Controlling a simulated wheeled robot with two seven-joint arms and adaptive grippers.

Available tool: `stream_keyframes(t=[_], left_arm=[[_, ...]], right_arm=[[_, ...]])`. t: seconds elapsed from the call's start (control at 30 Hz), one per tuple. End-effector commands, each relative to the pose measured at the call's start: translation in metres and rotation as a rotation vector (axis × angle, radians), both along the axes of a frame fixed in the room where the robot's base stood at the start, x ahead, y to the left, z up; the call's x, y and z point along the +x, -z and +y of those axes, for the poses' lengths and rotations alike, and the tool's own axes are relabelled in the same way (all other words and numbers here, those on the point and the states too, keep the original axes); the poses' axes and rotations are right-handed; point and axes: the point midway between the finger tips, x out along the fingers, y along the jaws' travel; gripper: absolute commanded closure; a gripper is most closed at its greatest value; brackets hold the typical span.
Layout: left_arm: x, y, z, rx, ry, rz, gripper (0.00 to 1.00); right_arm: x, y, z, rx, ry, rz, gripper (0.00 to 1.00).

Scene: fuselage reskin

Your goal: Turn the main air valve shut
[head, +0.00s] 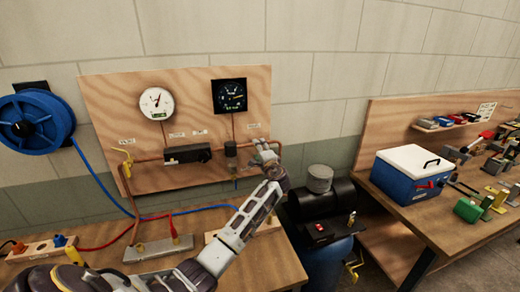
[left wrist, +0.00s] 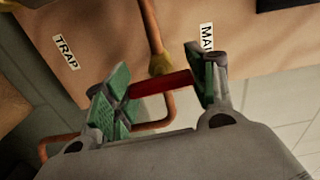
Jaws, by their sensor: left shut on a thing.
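The main valve's red handle (left wrist: 160,84) shows in the left wrist view, between the green-padded fingers of my left gripper, beside a partly hidden label starting "MA" (left wrist: 206,37). My left gripper (head: 264,150) is shut on this handle at the right end of the wooden panel (head: 200,88). A brass fitting (left wrist: 160,64) on a copper pipe (left wrist: 151,25) meets the handle. In the head view my gripper hides most of the valve. My right gripper is not in view.
The panel carries a white gauge (head: 156,103), a dark square gauge (head: 230,96) and a yellow lever (head: 125,165) at left. A blue hose reel (head: 35,120) hangs left.

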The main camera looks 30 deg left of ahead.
Motion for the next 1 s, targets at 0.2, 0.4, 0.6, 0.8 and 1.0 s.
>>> stream_keyframes(t=[0.2,0.4,0.6,0.8,1.0], left_arm=[[0.0002,0.0008,-0.0007,0.04,0.001,0.05,0.68],[0.0003,0.0014,-0.0007,0.049,0.002,0.061,0.68],[0.0002,0.0016,-0.0008,0.05,0.002,0.06,0.68],[0.0002,0.0013,-0.0005,0.049,0.001,0.059,0.23],[0.0002,0.0007,-0.0003,0.049,0.001,0.058,0.21]], right_arm=[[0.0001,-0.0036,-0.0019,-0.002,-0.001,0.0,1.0],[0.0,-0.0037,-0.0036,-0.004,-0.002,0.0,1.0],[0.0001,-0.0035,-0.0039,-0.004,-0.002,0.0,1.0],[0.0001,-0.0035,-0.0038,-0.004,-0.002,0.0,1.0],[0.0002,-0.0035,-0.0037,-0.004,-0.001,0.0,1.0]])
